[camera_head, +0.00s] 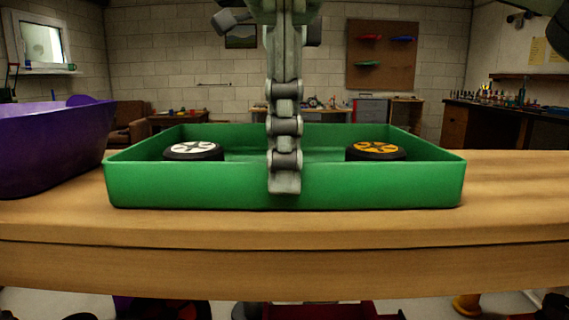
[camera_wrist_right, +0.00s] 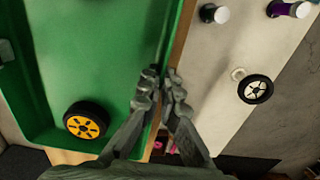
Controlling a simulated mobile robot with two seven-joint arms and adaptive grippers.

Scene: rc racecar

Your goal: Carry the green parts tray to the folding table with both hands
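The green parts tray (camera_head: 190,185) sits level on the wooden bench in the head view. A white-spoked wheel (camera_head: 193,151) lies in its left part and an orange-spoked wheel (camera_head: 375,150) in its right part. My left gripper (camera_head: 285,183) comes down at the tray's middle, its finger overlapping the near wall. It is seen edge-on, so its opening is hidden. In the right wrist view my right gripper (camera_wrist_right: 162,74) has its fingers close together on both sides of a long tray wall (camera_wrist_right: 176,28), one inside and one outside. The orange-spoked wheel (camera_wrist_right: 86,121) is left of them.
A purple bin (camera_head: 50,145) stands left of the tray. The wooden bench (camera_head: 520,190) is bare to the right. In the right wrist view a pale surface beyond the bench edge holds a wheel (camera_wrist_right: 255,89) and small containers. The folding table cannot be made out with certainty.

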